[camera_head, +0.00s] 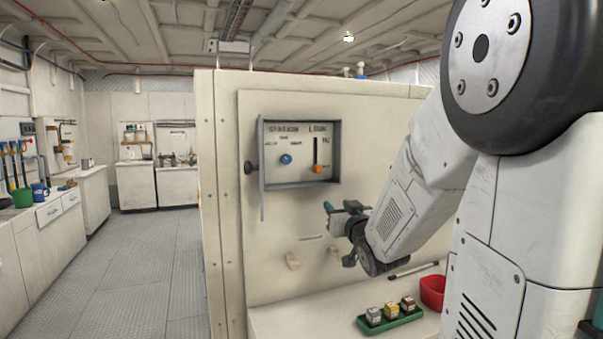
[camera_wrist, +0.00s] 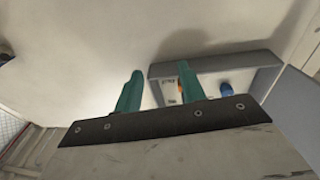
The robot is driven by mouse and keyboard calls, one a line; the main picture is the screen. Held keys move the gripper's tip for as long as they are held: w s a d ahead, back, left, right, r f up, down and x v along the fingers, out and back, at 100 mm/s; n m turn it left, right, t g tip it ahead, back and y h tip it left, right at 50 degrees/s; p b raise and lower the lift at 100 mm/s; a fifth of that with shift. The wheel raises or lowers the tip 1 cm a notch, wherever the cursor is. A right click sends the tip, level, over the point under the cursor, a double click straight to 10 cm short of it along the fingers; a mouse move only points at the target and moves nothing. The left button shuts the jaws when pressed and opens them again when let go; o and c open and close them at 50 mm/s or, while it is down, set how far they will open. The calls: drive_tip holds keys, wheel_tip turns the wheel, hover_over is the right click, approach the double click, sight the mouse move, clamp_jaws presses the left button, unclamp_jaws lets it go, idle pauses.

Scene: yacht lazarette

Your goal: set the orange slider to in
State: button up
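The orange slider (camera_head: 318,168) sits at the bottom of a dark vertical slot on the right of a recessed control panel (camera_head: 300,176). A blue knob (camera_head: 286,159) is on the panel's left part. My gripper (camera_head: 337,207) is below and slightly right of the slider, apart from it. In the wrist view my gripper (camera_wrist: 160,92) has two teal fingers spread with a gap between them and nothing held. There the orange slider (camera_wrist: 180,92) shows just left of the right finger, partly hidden by it, and the blue knob (camera_wrist: 225,89) is to its right.
The panel's door (camera_head: 262,172) stands open at its left side. Below is a counter (camera_head: 290,322) with a green tray (camera_head: 388,324) of small blocks, a red bowl (camera_head: 432,290) and a thin rod (camera_head: 413,270). Two pale fixtures are on the wall below the panel.

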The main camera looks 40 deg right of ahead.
sight(320, 169)
wheel_tip(320, 169, up, 5)
drive_tip(key=a+n+t+y, duration=0.1)
drive_tip(key=a+t, duration=0.1)
drive_tip(key=t, duration=0.2)
drive_tip(key=x, duration=0.7)
drive_tip(key=shift+w+r, duration=0.1)
drive_tip(key=shift+r, duration=0.15)
